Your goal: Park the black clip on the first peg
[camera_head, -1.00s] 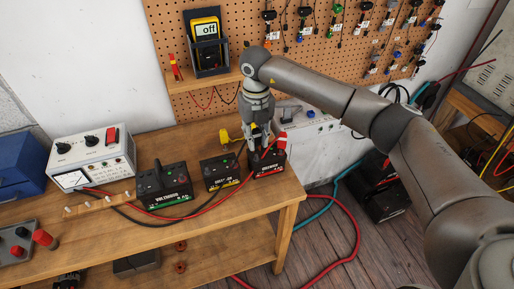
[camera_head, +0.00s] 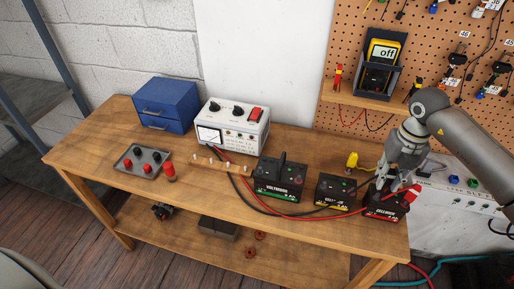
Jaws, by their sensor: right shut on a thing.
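A black cable (camera_head: 262,208) runs from the charger (camera_head: 233,124) along the bench toward that battery. A red clip (camera_head: 413,192) sits at the battery's right side, beside the gripper. The wooden peg strip (camera_head: 232,166) with several pale pegs lies in front of the charger, well left of my gripper. My left gripper is out of view.
Two more batteries, a green-striped one (camera_head: 279,180) and a smaller one (camera_head: 335,190), stand between the peg strip and my gripper. A red cable (camera_head: 325,214) loops before them.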

